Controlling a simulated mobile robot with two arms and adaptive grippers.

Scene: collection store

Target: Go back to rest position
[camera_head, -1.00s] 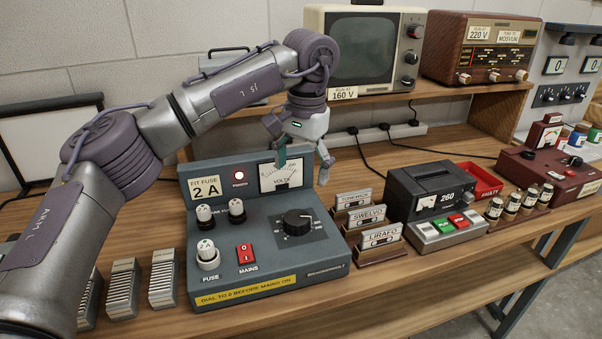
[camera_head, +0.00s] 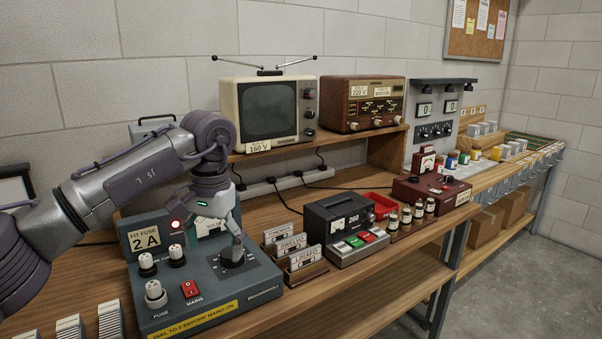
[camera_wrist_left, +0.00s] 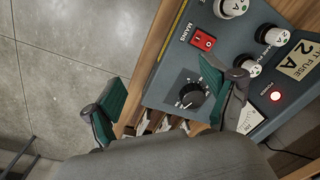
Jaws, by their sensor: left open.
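My left gripper (camera_head: 214,238) is open and empty, above the grey-blue power unit (camera_head: 215,290) in the head view. One fingertip covers part of the black dial (camera_head: 240,262); I cannot tell the height between them. In the left wrist view the green-padded fingers (camera_wrist_left: 160,85) are spread wide, with the dial (camera_wrist_left: 190,96) seen between them. The unit has a red mains switch (camera_head: 190,289), several white-capped fuse holders (camera_head: 155,294) and a lit red lamp (camera_head: 176,225). Its meter is partly hidden by my gripper. My right gripper is not in view.
Labelled cassettes (camera_head: 298,258), a black 260 unit (camera_head: 338,217) and dark red tester (camera_head: 432,189) stand right on the bench. A television (camera_head: 268,112) and radio (camera_head: 362,104) stand on the shelf behind. Floor (camera_head: 520,270) at right is clear.

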